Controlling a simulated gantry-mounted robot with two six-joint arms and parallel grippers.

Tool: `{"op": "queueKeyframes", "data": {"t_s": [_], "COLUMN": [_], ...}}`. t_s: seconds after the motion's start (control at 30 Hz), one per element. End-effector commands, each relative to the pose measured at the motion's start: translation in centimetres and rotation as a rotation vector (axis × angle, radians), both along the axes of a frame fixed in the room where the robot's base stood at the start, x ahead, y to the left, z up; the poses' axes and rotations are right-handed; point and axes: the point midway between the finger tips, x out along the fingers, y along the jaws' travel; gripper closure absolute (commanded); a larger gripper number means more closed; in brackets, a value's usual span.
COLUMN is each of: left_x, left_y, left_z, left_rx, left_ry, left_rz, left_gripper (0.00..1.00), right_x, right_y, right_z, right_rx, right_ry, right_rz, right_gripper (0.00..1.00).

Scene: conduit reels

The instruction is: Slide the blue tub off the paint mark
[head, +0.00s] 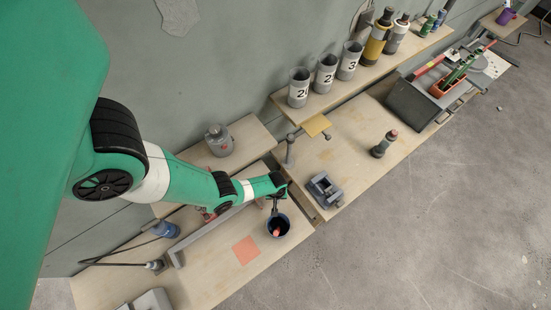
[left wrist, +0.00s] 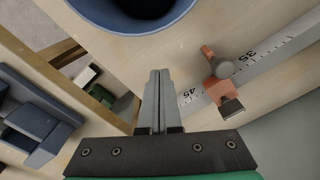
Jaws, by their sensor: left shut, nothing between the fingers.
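The blue tub (head: 287,232) stands on the near bench, to the right of the pinkish-orange square paint mark (head: 246,249). Bare wood shows between them. A small red-tipped thing is inside the tub. My left gripper (head: 274,211) is at the tub's wall-side edge in the head view; I cannot tell whether it touches. In the left wrist view the tub's rim (left wrist: 150,27) fills the top. There the left gripper (left wrist: 159,75) has its fingers together and empty, pointing toward the tub. My right gripper is not in view.
A ruler (left wrist: 270,60) with an orange stop (left wrist: 220,70) lies beside the gripper. A grey vise (head: 325,190) and an upright grey post (head: 289,150) stand on the bench to the right. Numbered cups (head: 326,75) stand on the shelf. Bench right of the mark's near side is clear.

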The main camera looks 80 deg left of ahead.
Motion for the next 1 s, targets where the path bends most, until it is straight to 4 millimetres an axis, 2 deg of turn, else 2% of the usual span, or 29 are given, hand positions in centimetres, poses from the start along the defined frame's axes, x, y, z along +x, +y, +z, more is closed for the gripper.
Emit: {"op": "queueKeyframes", "data": {"t_s": [0.03, 0.1, 0.3, 0.87, 0.93, 1.0], "left_x": [0.0, -0.1, -0.1, 0.0, 0.7, 2.9], "left_y": [-0.1, -0.1, -0.1, -0.2, -0.4, -0.4], "left_z": [3.0, 4.7, 7.3, 7.6, 8.0, 9.0], "left_rx": [0.000, -0.001, -0.001, -0.001, 0.003, 0.015], "left_ry": [0.000, 0.001, 0.001, 0.001, -0.006, -0.034], "left_rz": [-0.001, -0.001, -0.001, -0.003, -0.024, -0.055], "left_gripper": [1.00, 1.00, 1.00, 1.00, 1.00, 1.00], "right_x": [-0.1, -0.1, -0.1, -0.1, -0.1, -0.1], "right_y": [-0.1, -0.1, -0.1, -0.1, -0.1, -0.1], "right_z": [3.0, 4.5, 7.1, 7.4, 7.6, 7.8], "right_rx": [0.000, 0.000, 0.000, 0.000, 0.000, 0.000], "right_ry": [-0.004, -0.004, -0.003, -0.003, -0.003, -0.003], "right_rz": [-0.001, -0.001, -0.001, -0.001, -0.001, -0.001], "right_gripper": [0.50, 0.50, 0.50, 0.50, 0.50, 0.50]}}
